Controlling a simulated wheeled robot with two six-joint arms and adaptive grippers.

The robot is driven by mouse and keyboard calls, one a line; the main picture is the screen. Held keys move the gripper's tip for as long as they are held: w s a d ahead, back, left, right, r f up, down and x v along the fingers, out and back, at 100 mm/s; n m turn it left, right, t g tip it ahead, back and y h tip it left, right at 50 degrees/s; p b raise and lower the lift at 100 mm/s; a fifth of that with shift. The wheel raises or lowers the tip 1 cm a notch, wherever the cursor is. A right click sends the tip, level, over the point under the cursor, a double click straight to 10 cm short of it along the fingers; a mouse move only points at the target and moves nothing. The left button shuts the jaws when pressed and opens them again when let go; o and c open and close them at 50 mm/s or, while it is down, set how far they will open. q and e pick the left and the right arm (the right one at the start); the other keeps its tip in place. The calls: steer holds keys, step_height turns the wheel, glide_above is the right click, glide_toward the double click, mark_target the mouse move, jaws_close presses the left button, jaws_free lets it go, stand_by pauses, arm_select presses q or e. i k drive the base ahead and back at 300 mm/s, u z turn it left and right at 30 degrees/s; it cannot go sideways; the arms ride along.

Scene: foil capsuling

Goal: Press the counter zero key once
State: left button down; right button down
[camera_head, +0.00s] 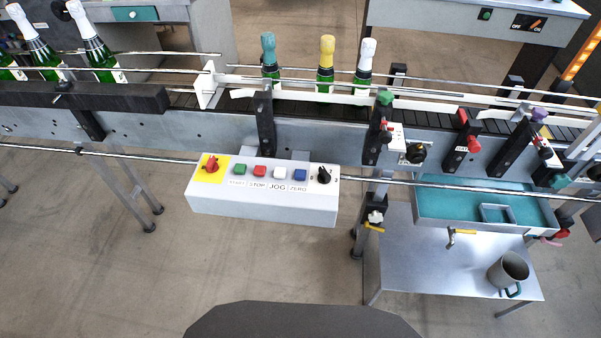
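The counter zero key looks to be the blue key (299,175), above the label ZERO on the white control box (262,206). The box is fixed to the front of the conveyor. To its left on the same sloped face are a white key (280,173) over JOG, a red key (260,171) over STOP and a green key (239,170) over START. A red emergency knob (211,164) on yellow sits at the left end, and a black rotary knob (323,175) at the right end. Neither of my grippers is in view.
A steel rail (450,186) runs along the conveyor front. Bottles with teal, yellow and white tops (326,68) stand on the belt behind the box. A side table (408,270) with a grey mug (509,270) stands at lower right. The space before the box is clear.

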mark_target(299, 174)
steer(key=z, duration=0.05)
steer(key=k, duration=1)
steer(key=z, duration=1.3)
steer(key=i, duration=2.4)
steer(key=u, duration=2.25)
